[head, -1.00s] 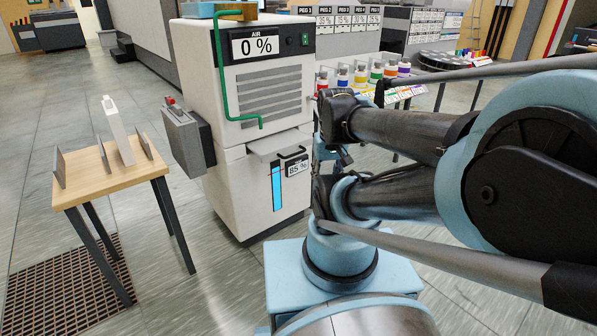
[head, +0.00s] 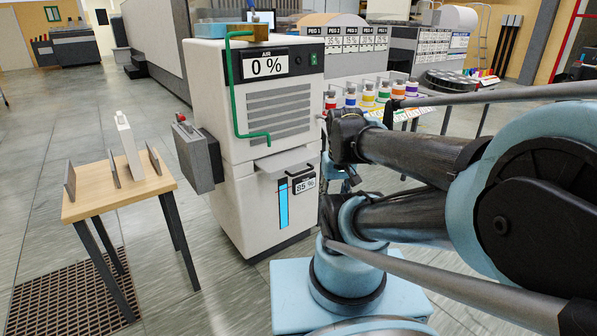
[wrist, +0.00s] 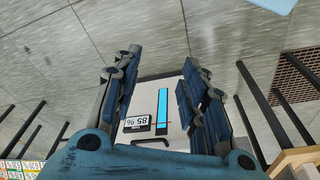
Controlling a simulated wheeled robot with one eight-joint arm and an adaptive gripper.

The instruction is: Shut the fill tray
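The fill tray (head: 282,157) is a pale ledge that sticks out a little from the front of the white air cabinet (head: 230,120). It sits above the blue level bar (head: 283,204) and the 85 % label (head: 304,185), with a dark handle by its right side. My gripper (wrist: 163,68) is open in the wrist view, its blue-grey fingers apart and nothing between them. The level bar (wrist: 162,104) and label (wrist: 137,124) show beyond, between the fingers. In the head view my arm hides most of the gripper at the cabinet's right. I cannot tell whether it touches the tray.
A wooden table (head: 90,196) with upright grey plates and a white piece stands left of the cabinet. A grey box (head: 197,158) juts from the cabinet's left side. Coloured bottles (head: 368,95) line a shelf behind. Floor between table and cabinet is clear.

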